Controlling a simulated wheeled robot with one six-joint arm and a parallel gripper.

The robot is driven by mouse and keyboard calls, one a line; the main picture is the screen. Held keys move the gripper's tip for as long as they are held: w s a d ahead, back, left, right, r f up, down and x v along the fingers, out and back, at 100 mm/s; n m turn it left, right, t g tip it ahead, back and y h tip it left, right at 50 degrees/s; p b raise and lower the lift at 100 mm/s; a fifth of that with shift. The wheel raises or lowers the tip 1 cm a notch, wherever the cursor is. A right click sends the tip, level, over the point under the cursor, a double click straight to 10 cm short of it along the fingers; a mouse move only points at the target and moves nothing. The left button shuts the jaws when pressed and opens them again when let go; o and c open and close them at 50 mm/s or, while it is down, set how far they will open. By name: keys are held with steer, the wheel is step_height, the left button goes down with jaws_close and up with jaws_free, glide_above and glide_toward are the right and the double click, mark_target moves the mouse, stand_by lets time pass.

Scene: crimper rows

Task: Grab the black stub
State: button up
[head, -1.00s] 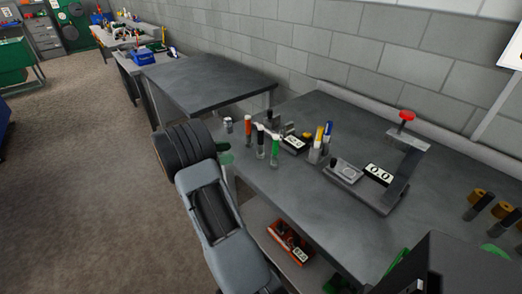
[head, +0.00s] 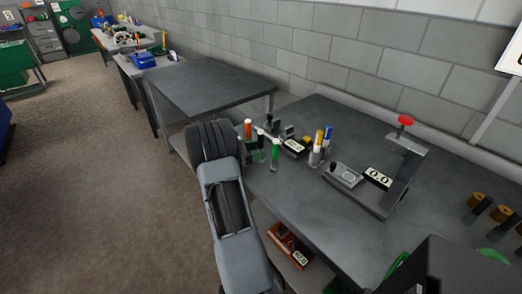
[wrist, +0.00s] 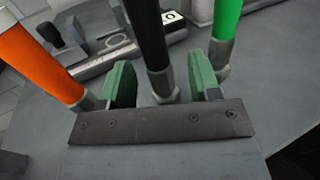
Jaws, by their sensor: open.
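The black stub (wrist: 150,38) stands upright in a grey metal collar in the wrist view. My gripper (wrist: 160,72) is open, with one green finger to each side of the black stub. Gaps show between the fingers and the stub. In the head view the black stub (head: 261,134) stands near the bench's left end, and my arm reaches it from the left. Its lower part is partly hidden there by my gripper.
An orange stub (wrist: 32,60) stands just outside my left finger, and a green stub (wrist: 226,22) just outside the right one. A crimper with a red knob (head: 405,120) stands farther right on the bench (head: 300,190). Blue and yellow markers (head: 322,138) stand between.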

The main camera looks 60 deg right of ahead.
steer(key=shift+x, duration=1.65)
steer(key=shift+c, duration=0.3)
jaws_close()
